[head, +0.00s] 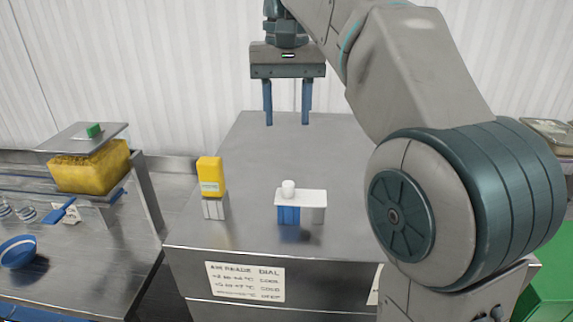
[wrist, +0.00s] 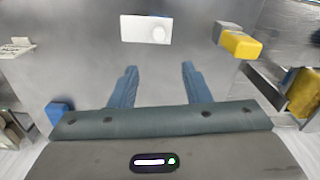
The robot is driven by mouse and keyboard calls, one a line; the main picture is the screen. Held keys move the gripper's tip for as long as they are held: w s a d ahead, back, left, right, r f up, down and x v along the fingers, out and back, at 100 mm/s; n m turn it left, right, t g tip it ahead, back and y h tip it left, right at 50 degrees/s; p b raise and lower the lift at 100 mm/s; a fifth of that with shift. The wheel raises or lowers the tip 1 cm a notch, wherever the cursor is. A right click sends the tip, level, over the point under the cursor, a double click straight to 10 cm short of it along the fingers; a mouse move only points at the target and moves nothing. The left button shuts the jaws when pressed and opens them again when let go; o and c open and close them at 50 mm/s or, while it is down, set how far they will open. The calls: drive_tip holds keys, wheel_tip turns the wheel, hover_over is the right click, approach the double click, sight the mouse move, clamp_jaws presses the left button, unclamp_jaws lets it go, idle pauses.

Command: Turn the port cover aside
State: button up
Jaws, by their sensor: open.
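A white flat plate (head: 314,197) with a round white knob (head: 288,187), which looks like the port cover, lies on top of a small block (head: 289,215), blue at left and grey at right. The plate also shows in the wrist view (wrist: 132,28), near the top, with its knob (wrist: 158,35) at its right end. My gripper (head: 287,118) is open and empty, its blue fingers pointing down over the far part of the steel table. In the wrist view the fingertips (wrist: 159,70) are apart from the plate. What lies under the plate is hidden.
A yellow device (head: 210,173) stands on a grey block (head: 214,207) left of the plate. The steel table (head: 250,150) is otherwise mostly clear. A lettered sign (head: 245,282) is on its front.

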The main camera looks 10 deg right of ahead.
sight(288, 183)
drive_tip(key=f, duration=1.3)
drive_tip(key=shift+s+d+f, duration=0.1)
drive_tip(key=shift+s+f, duration=0.15)
drive_tip(key=shift+s, duration=0.1)
drive_tip(key=shift+b, duration=0.3)
clamp_jaws()
